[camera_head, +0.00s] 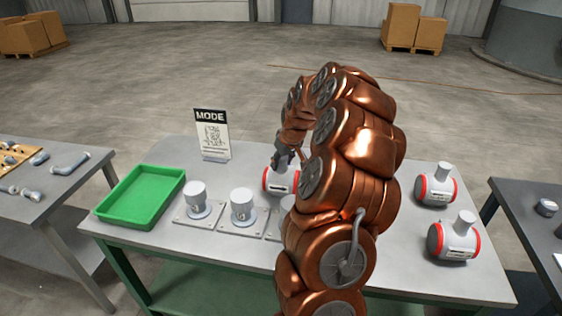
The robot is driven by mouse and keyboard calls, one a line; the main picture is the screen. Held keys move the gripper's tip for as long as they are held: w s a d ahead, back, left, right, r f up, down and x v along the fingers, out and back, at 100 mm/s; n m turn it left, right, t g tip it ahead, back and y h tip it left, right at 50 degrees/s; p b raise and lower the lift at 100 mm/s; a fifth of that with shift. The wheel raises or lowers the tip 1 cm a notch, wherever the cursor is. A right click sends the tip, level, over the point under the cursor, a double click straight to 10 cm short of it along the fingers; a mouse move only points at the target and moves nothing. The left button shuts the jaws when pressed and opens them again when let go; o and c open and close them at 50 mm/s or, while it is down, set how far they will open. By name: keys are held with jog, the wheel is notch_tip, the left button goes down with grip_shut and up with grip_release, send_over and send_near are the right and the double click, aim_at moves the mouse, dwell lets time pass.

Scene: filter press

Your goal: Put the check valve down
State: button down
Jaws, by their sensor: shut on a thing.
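A check valve (279,186), a white body with a red ring and a dark label, is at the middle of the grey table, behind the row of mounting plates. My gripper (282,164) is shut on its upper part from above. My copper arm hides the valve's right side. I cannot tell whether its underside touches the table. Two similar red-ringed white valves stand on the right of the table, one further back (436,187) and one nearer (454,240).
A green tray (117,219) lies at the table's left. White cylinders on plates (197,200) (242,212) stand in a row beside it. A MODE sign (212,138) stands at the back. Side tables flank this one. The table is bare between tray and sign.

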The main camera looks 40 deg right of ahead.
jog(key=shift+f, duration=0.1)
jog(key=c, duration=0.6)
grip_release()
jog(key=shift+c, duration=0.2)
jog(key=shift+r, duration=0.2)
jog(key=b+v, duration=0.4)
jog(key=v, duration=0.8)
